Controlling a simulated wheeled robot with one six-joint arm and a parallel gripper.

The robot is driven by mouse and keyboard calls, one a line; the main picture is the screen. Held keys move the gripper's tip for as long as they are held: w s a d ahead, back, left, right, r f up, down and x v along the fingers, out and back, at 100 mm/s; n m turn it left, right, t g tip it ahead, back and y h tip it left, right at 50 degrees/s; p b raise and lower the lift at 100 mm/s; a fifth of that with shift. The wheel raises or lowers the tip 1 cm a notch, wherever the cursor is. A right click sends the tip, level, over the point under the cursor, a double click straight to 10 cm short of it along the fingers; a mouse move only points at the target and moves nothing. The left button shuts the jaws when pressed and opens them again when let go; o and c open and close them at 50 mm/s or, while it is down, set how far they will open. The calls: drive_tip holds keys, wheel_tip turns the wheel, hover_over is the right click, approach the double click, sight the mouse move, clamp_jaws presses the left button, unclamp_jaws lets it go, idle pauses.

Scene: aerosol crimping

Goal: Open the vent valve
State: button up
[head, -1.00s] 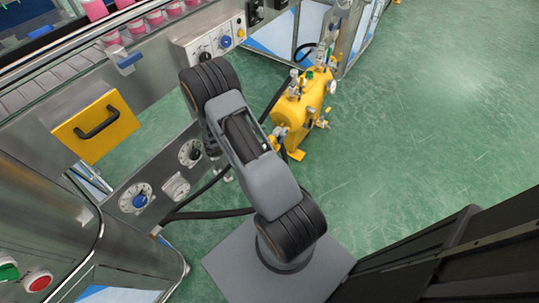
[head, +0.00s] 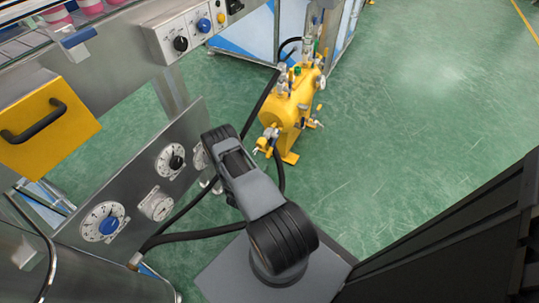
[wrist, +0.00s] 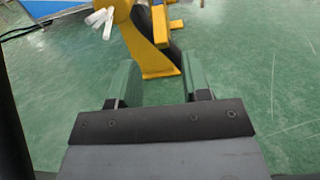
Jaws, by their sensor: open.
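A yellow tank (head: 284,112) stands on legs on the green floor, with several small valves and fittings on it. One valve (head: 268,138) is at its near end, and a green-topped fitting (head: 297,71) is on top. I cannot tell which is the vent valve. In the wrist view, part of the tank's yellow stand (wrist: 148,50) shows beyond my gripper (wrist: 160,83), and a white-handled fitting (wrist: 100,18) shows at top left. My gripper's fingers are apart with nothing between them. In the head view my gripper is hidden behind my arm.
A steel panel with dials (head: 172,160) and a blue knob (head: 109,226) stands left of my arm. A black hose (head: 190,236) runs from the machine towards the tank. A yellow drawer (head: 45,125) juts out at left. The floor right of the tank is clear.

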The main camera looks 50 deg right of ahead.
sight(267, 156)
drive_tip(key=b+x, duration=0.2)
drive_tip(key=x, duration=0.7)
drive_tip(key=shift+d, duration=0.1)
clamp_jaws()
idle(0.4)
